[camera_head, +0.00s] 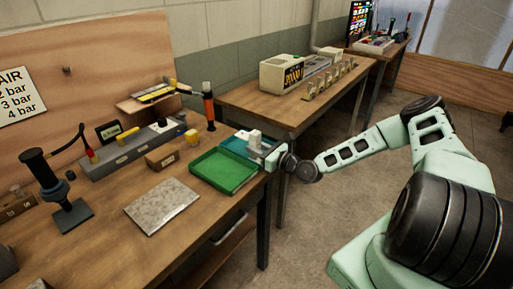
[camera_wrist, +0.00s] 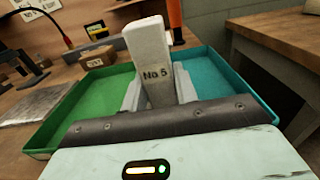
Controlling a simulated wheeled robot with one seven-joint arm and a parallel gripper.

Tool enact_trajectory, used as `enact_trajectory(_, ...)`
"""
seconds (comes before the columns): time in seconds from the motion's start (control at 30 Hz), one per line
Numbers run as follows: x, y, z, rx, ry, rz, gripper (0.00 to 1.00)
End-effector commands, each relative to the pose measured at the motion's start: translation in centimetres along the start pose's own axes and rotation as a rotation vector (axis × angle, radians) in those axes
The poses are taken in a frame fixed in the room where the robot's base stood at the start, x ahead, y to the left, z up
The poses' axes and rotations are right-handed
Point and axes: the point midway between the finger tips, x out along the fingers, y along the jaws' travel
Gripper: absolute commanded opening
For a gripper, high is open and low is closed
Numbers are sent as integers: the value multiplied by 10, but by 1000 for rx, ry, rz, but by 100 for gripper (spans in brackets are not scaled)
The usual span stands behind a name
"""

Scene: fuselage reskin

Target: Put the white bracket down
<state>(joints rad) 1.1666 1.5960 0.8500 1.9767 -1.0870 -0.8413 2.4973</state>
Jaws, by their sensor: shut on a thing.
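The white bracket (camera_wrist: 150,50), marked "No 5", stands upright between the fingers of my gripper (camera_wrist: 160,90) in the wrist view. My gripper is shut on it. In the head view, the bracket (camera_head: 255,137) and my gripper (camera_head: 264,152) are at the right end of the workbench, over the trays. A green tray (camera_head: 225,188) lies to the left and nearer. A teal tray (camera_head: 233,143) lies behind it, partly hidden by the bracket and gripper. In the wrist view, the green tray is left of the bracket and the teal tray (camera_wrist: 245,108) right. The bracket's lower end is hidden.
A grey metal plate (camera_head: 162,206) lies left of the green tray. A wooden block (camera_head: 161,158) and a long grey case (camera_head: 120,152) are behind. An orange-and-black tool (camera_head: 208,108) stands behind the trays. A second bench (camera_head: 240,98) stands beyond a gap.

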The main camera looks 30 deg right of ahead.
Motion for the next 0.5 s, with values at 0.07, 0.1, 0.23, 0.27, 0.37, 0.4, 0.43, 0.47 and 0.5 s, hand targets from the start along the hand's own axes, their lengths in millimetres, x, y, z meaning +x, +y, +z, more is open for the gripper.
enact_trajectory(0.07,0,0,0,-1,-2,0,0)
enact_trajectory(0.1,0,0,-1,-1,-2,0,0)
enact_trajectory(0.23,0,0,-2,0,0,0,43)
enact_trajectory(0.27,0,0,-2,0,0,0,51)
enact_trajectory(0.37,0,0,-2,0,0,0,51)
enact_trajectory(0.4,0,0,-2,0,0,0,51)
enact_trajectory(0.43,0,0,-2,0,0,0,51)
enact_trajectory(0.47,0,0,-2,0,0,0,51)
enact_trajectory(0.5,0,0,-2,0,0,0,51)
